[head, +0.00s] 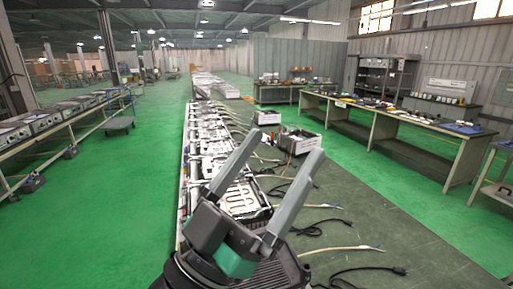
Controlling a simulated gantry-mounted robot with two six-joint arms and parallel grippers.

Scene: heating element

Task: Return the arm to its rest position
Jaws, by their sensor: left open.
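My left gripper (272,178) shows large at the bottom middle of the head view. Its two long grey fingers stand well apart and point up and to the right. Nothing is between the fingers. The gripper is above the near end of a long row of metal appliance housings (240,198), one of which shows a looped heating element. The gripper hides part of the nearest housings. I cannot tell from this view how high it is above them. My right gripper is not in view.
Several loose cables with plugs (322,231) lie on the dark bench top (420,243) to the right of the row. Grey bins (297,140) stand farther back on it. A workbench with tools (400,112) is at the right, a conveyor with units (45,122) at the left.

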